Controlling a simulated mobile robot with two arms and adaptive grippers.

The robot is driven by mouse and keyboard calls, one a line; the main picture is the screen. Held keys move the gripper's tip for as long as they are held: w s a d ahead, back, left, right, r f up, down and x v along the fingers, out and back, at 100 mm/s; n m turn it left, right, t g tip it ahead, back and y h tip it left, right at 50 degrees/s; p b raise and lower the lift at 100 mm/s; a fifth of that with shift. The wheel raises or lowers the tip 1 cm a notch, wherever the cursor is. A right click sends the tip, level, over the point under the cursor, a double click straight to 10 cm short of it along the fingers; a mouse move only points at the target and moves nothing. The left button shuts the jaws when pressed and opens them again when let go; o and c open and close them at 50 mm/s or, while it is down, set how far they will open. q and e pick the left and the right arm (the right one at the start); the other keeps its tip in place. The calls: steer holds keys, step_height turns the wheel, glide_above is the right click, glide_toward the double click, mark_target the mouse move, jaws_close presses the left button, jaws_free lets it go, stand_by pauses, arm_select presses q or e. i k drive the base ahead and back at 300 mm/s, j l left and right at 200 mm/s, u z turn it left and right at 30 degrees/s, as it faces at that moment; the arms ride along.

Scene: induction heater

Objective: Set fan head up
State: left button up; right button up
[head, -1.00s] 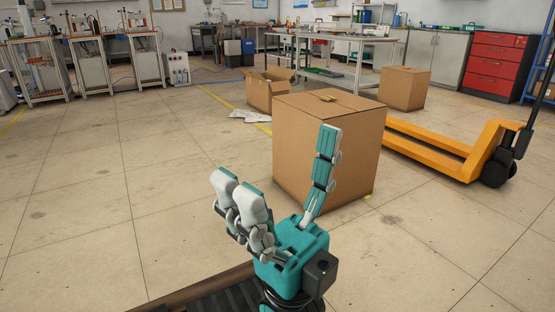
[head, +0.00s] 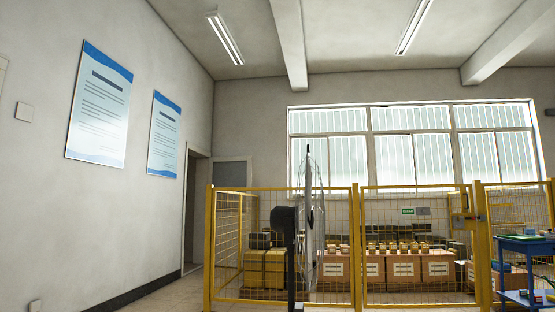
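A standing fan is in the middle of the head view, in front of a yellow fence. Its head is seen nearly edge-on. The thin wire cage (head: 312,215) of the fan head stands about upright and faces right. The dark motor housing (head: 284,218) is on the left of the cage. A dark post (head: 291,265) runs down from the housing to the bottom edge of the picture. The fan's base is out of view. Neither of my grippers is in view.
A yellow mesh fence (head: 361,245) with a gate crosses behind the fan. Cardboard boxes (head: 403,268) stand behind it. A blue cart (head: 525,250) is at the right edge. A wall with two posters (head: 100,105) is on the left, beside an open doorway (head: 196,215).

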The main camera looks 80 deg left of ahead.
mark_target(278, 214)
steer(key=j+u, duration=0.1)
steer(key=u, duration=0.4)
steer(key=j+u, duration=0.1)
steer(key=u, duration=0.35)
steer(key=i+u, duration=0.1)
steer(key=u, duration=0.4)
steer(key=j+u, duration=0.1)
steer(key=u, duration=0.35)
steer(key=i+u, duration=0.15)
steer(key=u, duration=0.35)
steer(key=i+u, duration=0.1)
steer(key=i, duration=0.6)
